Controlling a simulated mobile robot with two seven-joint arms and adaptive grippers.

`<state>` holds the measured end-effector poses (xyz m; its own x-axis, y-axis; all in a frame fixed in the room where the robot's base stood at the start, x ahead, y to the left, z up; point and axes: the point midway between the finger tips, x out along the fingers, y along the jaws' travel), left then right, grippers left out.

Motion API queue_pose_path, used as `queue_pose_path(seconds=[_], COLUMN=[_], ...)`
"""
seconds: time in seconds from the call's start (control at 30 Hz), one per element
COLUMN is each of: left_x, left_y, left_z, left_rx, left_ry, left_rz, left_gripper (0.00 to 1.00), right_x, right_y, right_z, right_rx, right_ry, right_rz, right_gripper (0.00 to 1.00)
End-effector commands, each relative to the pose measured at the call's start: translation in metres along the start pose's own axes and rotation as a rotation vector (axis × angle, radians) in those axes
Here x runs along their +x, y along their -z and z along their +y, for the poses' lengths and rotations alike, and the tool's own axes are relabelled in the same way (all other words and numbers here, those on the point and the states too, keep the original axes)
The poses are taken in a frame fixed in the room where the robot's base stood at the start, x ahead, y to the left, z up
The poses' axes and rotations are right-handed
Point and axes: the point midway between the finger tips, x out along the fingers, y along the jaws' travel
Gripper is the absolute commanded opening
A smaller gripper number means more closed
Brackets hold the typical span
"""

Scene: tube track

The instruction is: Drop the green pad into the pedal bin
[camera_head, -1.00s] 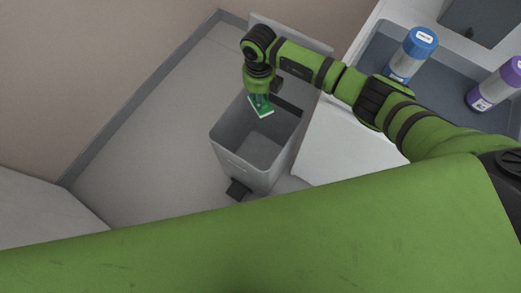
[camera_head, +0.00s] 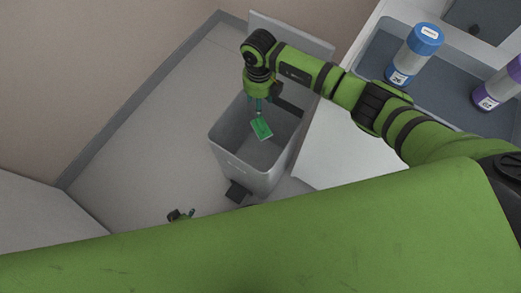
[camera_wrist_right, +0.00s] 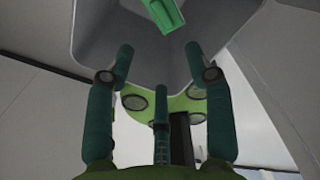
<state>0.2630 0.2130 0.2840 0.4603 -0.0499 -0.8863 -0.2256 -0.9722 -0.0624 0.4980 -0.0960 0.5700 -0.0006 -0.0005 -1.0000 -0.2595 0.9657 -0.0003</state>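The green pad (camera_head: 261,128) is within the mouth of the grey pedal bin (camera_head: 232,162), just below my right gripper (camera_head: 259,106) and apart from it. I cannot tell whether it is in the air or touching the bin. In the right wrist view the pad (camera_wrist_right: 163,14) shows beyond the fingertips at the top. My right gripper (camera_wrist_right: 128,70) has its fingers spread, with nothing between them. The bin's lid stands open behind the arm. My left gripper (camera_head: 181,215) shows only in small part beside the bin, low in the head view; its fingers are unclear.
A white counter stands right of the bin, with a grey tray (camera_head: 440,92) holding a blue-capped tube (camera_head: 413,56) and a purple-capped tube (camera_head: 499,86). A wall rises behind the bin. Bare floor (camera_head: 140,140) lies to its left.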

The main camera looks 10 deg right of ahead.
Motion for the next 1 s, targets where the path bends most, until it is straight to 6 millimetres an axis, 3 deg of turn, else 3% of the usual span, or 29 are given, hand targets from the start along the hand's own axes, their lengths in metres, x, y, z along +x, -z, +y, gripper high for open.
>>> queue_pose_path(seconds=[0.23, 0.37, 0.73, 1.0], left_x=[-0.001, -0.001, 0.000, 0.000], left_y=[-0.009, -0.007, -0.004, -0.004], left_z=[0.005, 0.004, 0.002, 0.001], left_rx=[-0.004, -0.003, -0.002, -0.001], left_ry=[-0.006, -0.004, -0.002, -0.001], left_rz=[-0.016, -0.012, -0.008, -0.007], left_gripper=[0.30, 0.30, 0.30, 0.30], right_x=[-0.002, -0.013, -0.089, -0.118], right_y=[0.000, -0.001, -0.001, 0.000], right_z=[0.000, 0.000, 0.000, 0.000], right_rx=[0.000, -0.002, -0.002, 0.000], right_ry=[0.000, 0.000, 0.000, 0.000], right_rz=[-0.001, -0.003, -0.004, -0.001], right_gripper=[0.54, 0.54, 0.54, 0.54])
